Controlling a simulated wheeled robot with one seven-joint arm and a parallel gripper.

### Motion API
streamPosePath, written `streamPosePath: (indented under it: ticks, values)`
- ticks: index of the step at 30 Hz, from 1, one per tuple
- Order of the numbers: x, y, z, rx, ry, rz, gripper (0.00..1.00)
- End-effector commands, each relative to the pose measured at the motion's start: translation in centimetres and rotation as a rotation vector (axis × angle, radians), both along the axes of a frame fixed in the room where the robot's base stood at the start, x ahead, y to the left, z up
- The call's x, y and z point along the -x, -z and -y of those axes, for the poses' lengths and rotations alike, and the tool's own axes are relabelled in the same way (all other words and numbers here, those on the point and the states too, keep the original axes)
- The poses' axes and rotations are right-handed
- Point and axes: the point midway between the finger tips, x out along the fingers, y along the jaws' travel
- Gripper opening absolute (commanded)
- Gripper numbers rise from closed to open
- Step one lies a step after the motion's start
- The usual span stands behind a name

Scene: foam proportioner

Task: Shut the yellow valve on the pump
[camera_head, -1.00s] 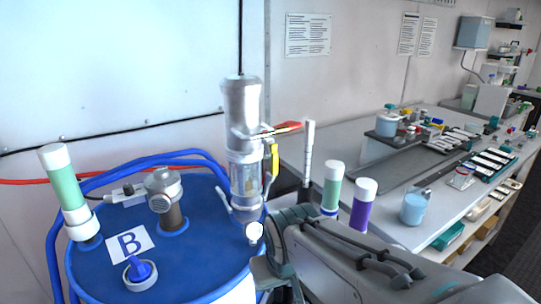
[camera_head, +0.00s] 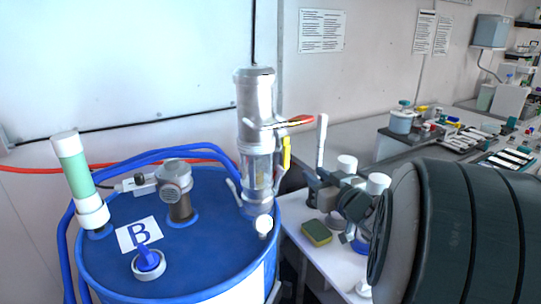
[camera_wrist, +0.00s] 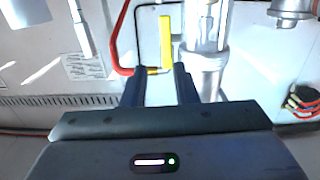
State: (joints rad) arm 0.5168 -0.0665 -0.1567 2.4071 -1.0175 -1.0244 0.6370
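The pump (camera_head: 255,110) is a silver cylinder standing upright on the blue drum (camera_head: 210,255). Its yellow valve handle (camera_head: 287,150) points roughly upright on the pump's right side; a red handle (camera_head: 295,121) sticks out to the right above it. My gripper (camera_head: 312,180) is to the right of the pump, apart from it, partly hidden by my arm. In the wrist view my gripper (camera_wrist: 160,82) has its two dark fingers spread with nothing held between them. The yellow handle (camera_wrist: 166,42) lies just beyond the fingertips, beside the pump body (camera_wrist: 207,60).
A white wand (camera_head: 321,140) stands right of the pump. A green-and-yellow sponge (camera_head: 316,233) lies on the bench. White-capped bottles (camera_head: 378,183) are mostly hidden behind my arm. A green-and-white cylinder (camera_head: 76,175) and grey fitting (camera_head: 176,185) stand on the drum.

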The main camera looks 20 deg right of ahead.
Motion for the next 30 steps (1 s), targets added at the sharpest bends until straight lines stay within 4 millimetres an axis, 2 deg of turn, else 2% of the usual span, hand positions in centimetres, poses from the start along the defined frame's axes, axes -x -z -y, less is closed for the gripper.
streamPosePath:
  ticks: [5,8,21,25,30]
  values:
    - [0.1,-0.2,-0.2,-0.019,-0.049,0.028,0.26]
    - [-0.8,-0.2,-0.5,-0.02,-0.055,0.029,0.26]
    - [-9.5,-0.2,-2.2,-0.021,-0.054,0.028,0.26]
    - [-11.5,-0.3,-2.5,-0.019,-0.052,0.03,0.26]
    - [-12.9,-0.2,-2.8,-0.02,-0.051,0.03,0.26]
